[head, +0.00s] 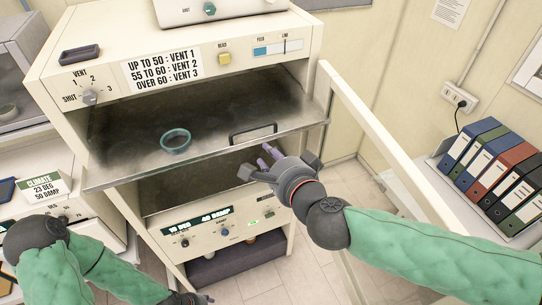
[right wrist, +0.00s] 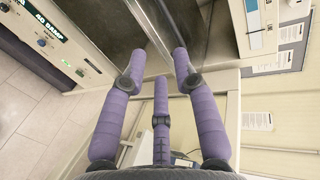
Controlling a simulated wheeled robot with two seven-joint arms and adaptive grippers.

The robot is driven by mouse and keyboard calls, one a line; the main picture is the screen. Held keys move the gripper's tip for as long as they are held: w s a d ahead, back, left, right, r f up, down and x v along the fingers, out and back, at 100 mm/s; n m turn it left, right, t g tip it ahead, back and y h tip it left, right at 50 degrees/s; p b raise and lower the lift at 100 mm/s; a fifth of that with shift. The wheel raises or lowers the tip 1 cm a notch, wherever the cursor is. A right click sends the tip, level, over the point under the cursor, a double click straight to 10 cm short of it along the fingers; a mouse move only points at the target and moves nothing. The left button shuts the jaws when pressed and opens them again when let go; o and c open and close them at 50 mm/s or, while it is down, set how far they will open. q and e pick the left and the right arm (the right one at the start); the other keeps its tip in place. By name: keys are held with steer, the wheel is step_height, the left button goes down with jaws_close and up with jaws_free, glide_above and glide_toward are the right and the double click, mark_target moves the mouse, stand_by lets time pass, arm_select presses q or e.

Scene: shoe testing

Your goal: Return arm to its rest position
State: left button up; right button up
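My right gripper (head: 265,160) is in front of the cabinet's pulled-out shelf (head: 120,172), close to the dark handle (head: 253,133) at its front right. In the right wrist view the purple fingers of my right gripper (right wrist: 161,72) are spread apart with nothing between them. Whether a fingertip touches the shelf edge or handle I cannot tell. My left arm (head: 75,262) comes in at the lower left, bent low in front of the cabinet. Only a dark part of its end shows at the bottom edge, so the left fingers are hidden.
A teal ring-shaped dish (head: 175,140) sits on the shelf. The open cabinet door (head: 375,140) stands to the right of my right gripper. Several binders (head: 490,160) stand on a side surface at the right. Floor (head: 325,180) shows between cabinet and door.

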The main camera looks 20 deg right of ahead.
steer(key=w+a+f+n+g+b, duration=0.1)
steer(key=w+f+n+g+b, duration=0.35)
steer(key=f, duration=1.05)
steer(key=f+n+t+b, duration=0.1)
steer(key=f+b, duration=0.7)
steer(key=f, duration=0.7)
steer(key=w+a+f+n+g+b, duration=0.1)
steer(key=w+f+n+g+b, duration=0.35)
steer(key=f, duration=1.05)
steer(key=s+a+f+n+g+y+b, duration=0.1)
steer(key=s+f+b, duration=0.5)
steer(key=f, duration=0.8)
steer(key=s+a+f+n+g+y+b, duration=0.1)
steer(key=s+f+b, duration=0.4)
steer(key=f, duration=0.9)
steer(key=s+a+f+n+g+y+b, duration=0.1)
steer(key=s+f+b, duration=0.5)
steer(key=f, duration=0.8)
steer(key=s+a+n+g, duration=0.1)
steer(key=s+g, duration=0.1)
steer(key=s, duration=0.1)
steer(key=shift+a+f+n+g+b, duration=0.15)
steer(key=shift+a+n+g+b, duration=0.05)
steer(key=shift+n+g+b, duration=0.1)
